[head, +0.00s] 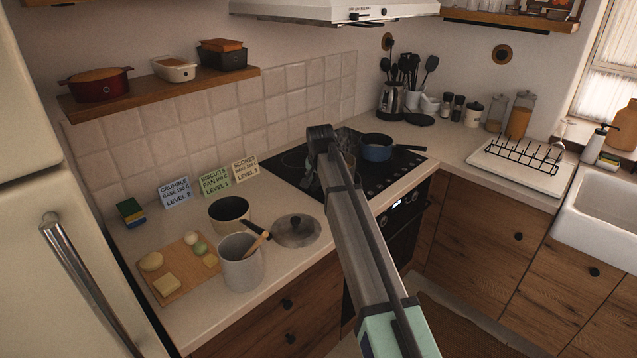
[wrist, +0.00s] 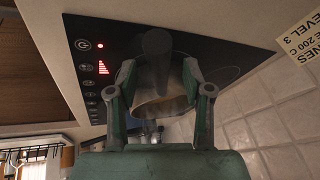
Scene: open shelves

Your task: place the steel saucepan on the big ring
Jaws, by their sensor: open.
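The steel saucepan (wrist: 163,108) shows in the wrist view between my two fingers, with its dark handle (wrist: 157,45) towards the camera. In the head view the saucepan is mostly hidden behind my arm. My gripper (head: 320,142) is over the left part of the black hob (head: 400,166). Its fingers stand apart on either side of the handle, and I cannot tell whether they touch it. Ring outlines on the hob are faint (wrist: 228,74), and I cannot tell which is the big ring.
A blue pan (head: 377,150) sits on the hob's back right. A cream pot (head: 229,208), a grey jar with a wooden spoon (head: 241,268) and a lid (head: 298,235) stand on the left counter. Recipe cards (head: 214,183) lean at the back. Faint steam rises by my gripper.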

